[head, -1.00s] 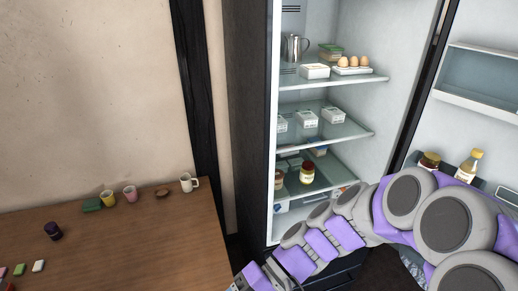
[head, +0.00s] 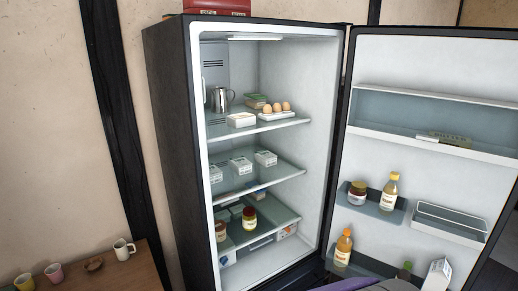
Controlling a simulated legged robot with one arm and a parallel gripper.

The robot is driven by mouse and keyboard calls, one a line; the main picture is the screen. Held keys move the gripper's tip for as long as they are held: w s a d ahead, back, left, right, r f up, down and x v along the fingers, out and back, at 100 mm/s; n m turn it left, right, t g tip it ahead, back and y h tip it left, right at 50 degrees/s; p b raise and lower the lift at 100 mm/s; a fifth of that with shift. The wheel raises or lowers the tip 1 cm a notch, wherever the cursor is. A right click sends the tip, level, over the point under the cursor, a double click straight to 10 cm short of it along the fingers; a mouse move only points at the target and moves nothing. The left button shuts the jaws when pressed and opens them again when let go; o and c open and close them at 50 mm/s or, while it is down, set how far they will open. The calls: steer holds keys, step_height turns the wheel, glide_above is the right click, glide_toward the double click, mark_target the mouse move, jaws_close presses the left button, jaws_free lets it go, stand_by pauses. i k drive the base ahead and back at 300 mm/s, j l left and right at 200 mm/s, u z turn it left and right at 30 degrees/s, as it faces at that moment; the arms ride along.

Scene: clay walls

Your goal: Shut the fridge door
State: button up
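The fridge (head: 172,150) stands wide open in the middle of the head view, with a dark outer shell and a white inside. Its door (head: 430,75) is swung out to the right, its inner face toward me. The door's shelves hold bottles and jars, among them an orange bottle (head: 343,248) and a yellow-capped bottle (head: 390,190). A small purple and grey part of my arm shows at the bottom edge, below the door. My gripper is out of the frame. The door's outer face and handle are hidden.
The fridge shelves hold a metal jug (head: 221,98), eggs (head: 274,109), cartons and jars. A red box (head: 216,7) sits on top of the fridge. A wooden table (head: 136,270) with mugs stands at lower left. A dark post (head: 113,120) stands against the wall.

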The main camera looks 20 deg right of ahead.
mark_target(478, 66)
steer(key=l+u, duration=0.1)
steer(key=l, duration=0.55)
steer(key=k+l+u, duration=0.1)
steer(key=l, duration=0.55)
steer(key=k+l+u, duration=0.2)
steer(key=l, duration=0.25)
steer(key=l+u, duration=0.15)
steer(key=l, duration=0.35)
steer(key=k+l+u, duration=0.2)
steer(key=l, duration=0.25)
steer(key=k+l+u, duration=0.2)
steer(key=l, duration=0.2)
steer(key=k+l+u, duration=0.15)
steer(key=l, duration=0.25)
steer(key=k+l+u, duration=0.2)
steer(key=l, duration=0.2)
steer(key=i+l+u, duration=0.15)
steer(key=l+u, duration=0.25)
steer(key=l, duration=0.75)
steer(key=l+u, duration=0.4)
steer(key=l, duration=0.75)
steer(key=k+l, duration=0.3)
steer(key=k, duration=0.1)
